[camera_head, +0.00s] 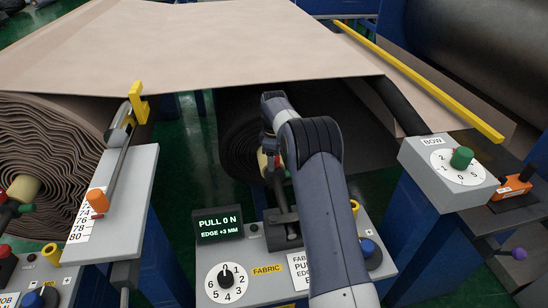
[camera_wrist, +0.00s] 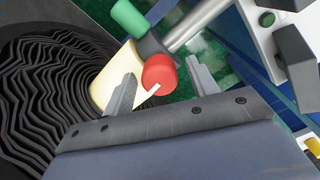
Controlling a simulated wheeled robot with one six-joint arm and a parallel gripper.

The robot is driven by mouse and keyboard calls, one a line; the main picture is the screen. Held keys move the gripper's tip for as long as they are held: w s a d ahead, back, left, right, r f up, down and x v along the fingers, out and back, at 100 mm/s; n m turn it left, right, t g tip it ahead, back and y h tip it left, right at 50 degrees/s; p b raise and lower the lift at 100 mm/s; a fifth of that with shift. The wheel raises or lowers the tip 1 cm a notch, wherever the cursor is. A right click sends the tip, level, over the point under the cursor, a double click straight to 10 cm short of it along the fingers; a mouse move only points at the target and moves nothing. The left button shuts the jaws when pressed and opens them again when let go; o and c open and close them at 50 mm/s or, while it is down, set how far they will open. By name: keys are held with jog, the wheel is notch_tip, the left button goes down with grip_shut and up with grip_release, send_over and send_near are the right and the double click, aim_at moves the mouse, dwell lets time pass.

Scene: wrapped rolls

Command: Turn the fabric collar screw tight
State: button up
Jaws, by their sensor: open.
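The red screw knob (camera_wrist: 160,70) with a white pointer stands on the cream collar (camera_wrist: 103,88) at the end of the dark fabric roll (camera_wrist: 50,85). My gripper (camera_wrist: 163,74) is open, with one finger on each side of the red knob in the wrist view. I cannot tell whether either finger touches it. In the head view my gripper (camera_head: 274,160) is by the end of the dark roll (camera_head: 238,145), mostly hidden behind my arm. The cream collar (camera_head: 263,161) shows only in part there.
A green knob (camera_wrist: 128,17) and a metal bar (camera_wrist: 195,25) are close beyond the red knob. The fabric panel's display (camera_head: 219,226) reads PULL 0 N, EDGE +3 MM. The BOW box (camera_head: 420,160) stands right of my arm, a scale post (camera_head: 125,190) left.

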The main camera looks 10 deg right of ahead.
jog(key=shift+c, duration=0.5)
jog(key=c, duration=0.9)
jog(key=m+p, duration=0.1)
jog(key=m, duration=0.3)
jog(key=shift+r, duration=0.1)
jog(key=m, duration=0.4)
jog(key=shift+m, duration=0.3)
jog(key=m, duration=0.4)
jog(key=shift+p, duration=0.4)
jog(key=shift+w+d+m, duration=0.1)
jog(key=shift+m, duration=2.3)
